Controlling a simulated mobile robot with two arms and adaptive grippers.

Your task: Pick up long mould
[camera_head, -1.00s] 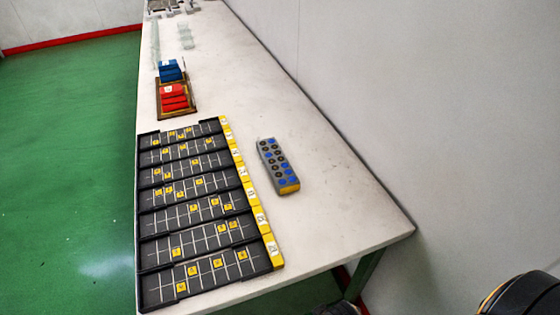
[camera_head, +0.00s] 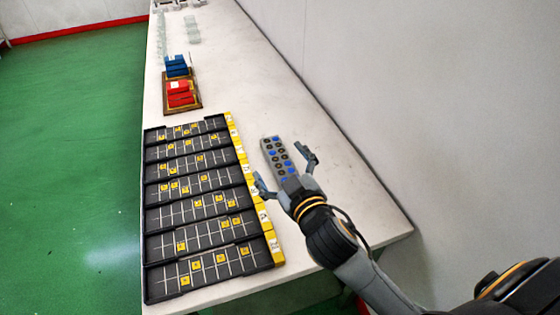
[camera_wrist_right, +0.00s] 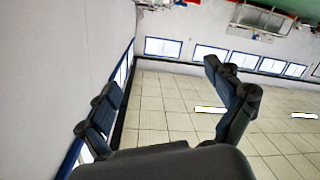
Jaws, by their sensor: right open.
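The long mould (camera_head: 275,148) is a narrow grey block with rows of blue and dark round cavities. It lies on the white table, right of the black trays. My right gripper (camera_head: 280,163) is open and empty in the head view. Its fingers appear on either side of the mould's near part and hide its near end. I cannot tell how high the gripper is above it. In the right wrist view the fingers (camera_wrist_right: 160,85) are spread wide, with no mould in sight. My left gripper is not in view.
Several black gridded trays (camera_head: 190,220) with yellow number tags lie close on the left. Red blocks (camera_head: 180,94) and blue blocks (camera_head: 176,66) stand farther back. The wall (camera_head: 400,90) borders the right side. The white table (camera_head: 275,95) is bare behind the mould.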

